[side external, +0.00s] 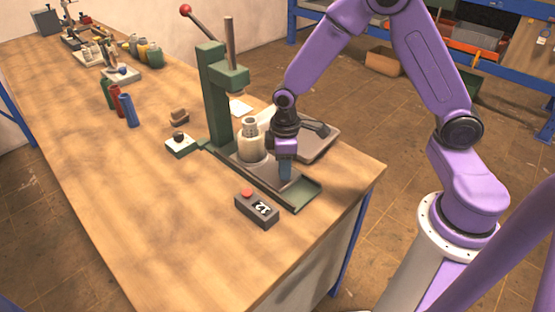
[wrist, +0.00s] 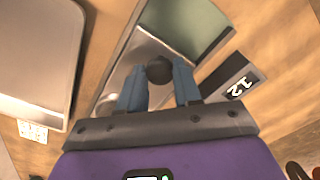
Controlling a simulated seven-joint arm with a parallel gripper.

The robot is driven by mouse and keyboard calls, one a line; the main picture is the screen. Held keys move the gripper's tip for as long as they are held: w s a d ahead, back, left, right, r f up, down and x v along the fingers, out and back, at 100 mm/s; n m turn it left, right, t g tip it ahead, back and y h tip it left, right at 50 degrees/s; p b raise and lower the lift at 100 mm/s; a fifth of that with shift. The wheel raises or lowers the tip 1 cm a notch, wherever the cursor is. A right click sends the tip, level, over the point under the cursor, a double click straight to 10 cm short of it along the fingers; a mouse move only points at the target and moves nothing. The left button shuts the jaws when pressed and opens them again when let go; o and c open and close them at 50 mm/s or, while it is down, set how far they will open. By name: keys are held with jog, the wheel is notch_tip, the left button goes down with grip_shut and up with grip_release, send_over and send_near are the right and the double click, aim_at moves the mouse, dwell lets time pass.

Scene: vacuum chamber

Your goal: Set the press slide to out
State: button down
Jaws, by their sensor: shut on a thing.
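The green press (side external: 216,100) stands on the bench with a red-knobbed lever. Its grey metal slide (side external: 265,176) lies on a long green base (side external: 306,196). A bare stretch of green base shows beyond the slide's front end; it also shows in the wrist view (wrist: 200,22). A cream jar (side external: 250,147) stands upright on the slide's rear part, near the ram. My gripper (side external: 285,175) points down over the slide's front part. In the wrist view, its blue-grey fingers (wrist: 159,85) are shut on the slide's dark round knob (wrist: 159,69).
A dark box with a red button (side external: 257,208), marked 12, sits in front of the base. A grey tray (side external: 318,146) lies close behind my gripper. A small white block with a dark knob (side external: 181,145) stands left of the press. The bench front left is clear.

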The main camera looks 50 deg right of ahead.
jog(key=shift+s+a, duration=0.1)
jog(key=shift+s, duration=3.25)
jog(key=c, duration=0.8)
grip_release()
jog(key=shift+s, duration=0.1)
jog(key=shift+r, duration=0.15)
jog(key=shift+r, duration=0.25)
notch_tip(320, 180, up, 17)
jog(key=shift+f, duration=0.2)
